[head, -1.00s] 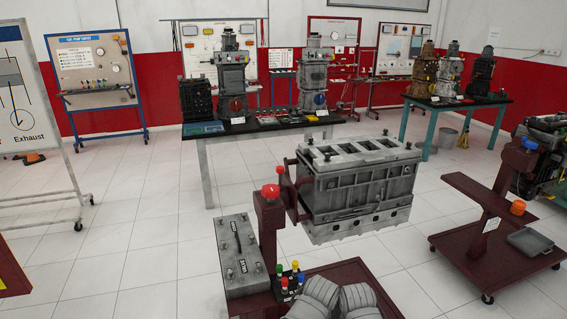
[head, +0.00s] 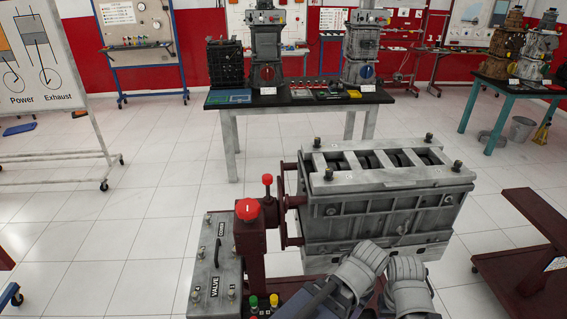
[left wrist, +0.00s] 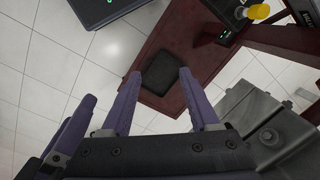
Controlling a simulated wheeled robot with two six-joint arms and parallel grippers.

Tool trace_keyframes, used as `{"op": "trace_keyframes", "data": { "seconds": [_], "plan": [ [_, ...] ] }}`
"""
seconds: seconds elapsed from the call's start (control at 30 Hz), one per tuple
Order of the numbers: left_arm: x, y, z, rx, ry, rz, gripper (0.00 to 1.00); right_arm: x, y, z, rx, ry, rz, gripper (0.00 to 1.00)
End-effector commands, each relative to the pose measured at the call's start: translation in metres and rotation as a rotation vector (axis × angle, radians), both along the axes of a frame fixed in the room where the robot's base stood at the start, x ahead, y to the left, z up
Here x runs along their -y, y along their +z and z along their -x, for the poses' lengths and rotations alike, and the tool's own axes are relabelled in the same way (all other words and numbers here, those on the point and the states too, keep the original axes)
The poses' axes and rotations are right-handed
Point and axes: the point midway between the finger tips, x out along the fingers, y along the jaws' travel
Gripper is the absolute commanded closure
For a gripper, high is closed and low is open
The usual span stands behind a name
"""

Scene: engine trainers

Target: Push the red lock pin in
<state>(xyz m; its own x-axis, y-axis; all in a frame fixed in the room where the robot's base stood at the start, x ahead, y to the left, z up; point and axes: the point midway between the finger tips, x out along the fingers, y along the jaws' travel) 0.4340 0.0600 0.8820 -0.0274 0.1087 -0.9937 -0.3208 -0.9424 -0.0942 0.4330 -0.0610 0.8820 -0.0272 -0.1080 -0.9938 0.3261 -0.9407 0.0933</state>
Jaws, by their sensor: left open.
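A small red knob on a thin upright pin (head: 267,180) stands beside the stand's post, left of the engine block (head: 385,200). I cannot tell for certain which is the lock pin. My left gripper (left wrist: 160,73) is open and empty in the left wrist view, its two purple fingers apart above the stand's dark red base (left wrist: 165,35). It touches neither red knob. More purple finger parts show at the lower left of that view, perhaps my right gripper's. The head view does not show either gripper's fingertips.
A grey valve box (head: 215,265) stands left of the post. Coloured buttons (head: 262,302) sit low in front of it. The engine block is close on the right. A dark red cart (head: 530,250) stands at the right edge.

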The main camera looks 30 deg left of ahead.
Motion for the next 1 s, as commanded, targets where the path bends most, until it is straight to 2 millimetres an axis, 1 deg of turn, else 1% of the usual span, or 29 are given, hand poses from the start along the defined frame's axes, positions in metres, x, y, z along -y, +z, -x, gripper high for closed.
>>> {"op": "trace_keyframes", "data": {
  "seconds": [0.17,0.2,0.27,0.3,0.47,0.5,0.57,0.6,0.7,0.83,1.0],
  "plan": [
    [-0.016,0.048,-0.018,0.009,0.076,0.012,0.31,0.000,0.048,0.000,-0.001,-0.001,0.000,0.50],
    [-0.022,0.063,-0.025,0.012,0.106,0.016,0.31,0.000,0.064,0.000,-0.001,-0.001,-0.001,0.50],
    [-0.033,0.087,-0.035,0.018,0.155,0.024,0.31,0.000,0.087,0.000,-0.001,-0.002,-0.001,0.50],
    [-0.041,0.102,-0.042,0.023,0.189,0.029,0.31,0.000,0.103,0.000,-0.001,-0.003,-0.001,0.50],
    [-0.075,0.159,-0.067,0.041,0.322,0.048,0.31,0.000,0.160,0.000,-0.002,-0.005,-0.001,0.50],
    [-0.083,0.173,-0.073,0.046,0.355,0.053,0.31,0.000,0.174,0.000,-0.002,-0.005,-0.001,0.50],
    [-0.097,0.194,-0.081,0.053,0.404,0.060,0.31,0.000,0.196,0.000,-0.002,-0.006,-0.001,0.50],
    [-0.107,0.208,-0.086,0.058,0.437,0.065,0.31,0.000,0.210,0.000,-0.002,-0.007,-0.001,0.50],
    [-0.130,0.239,-0.097,0.069,0.514,0.075,0.31,0.000,0.241,0.000,-0.003,-0.008,-0.002,0.50],
    [-0.156,0.272,-0.108,0.082,0.596,0.086,0.31,0.000,0.273,0.000,-0.003,-0.009,-0.002,0.50],
    [-0.184,0.304,-0.117,0.096,0.680,0.096,0.31,0.000,0.305,0.000,-0.003,-0.010,-0.002,0.50]
  ]
}}
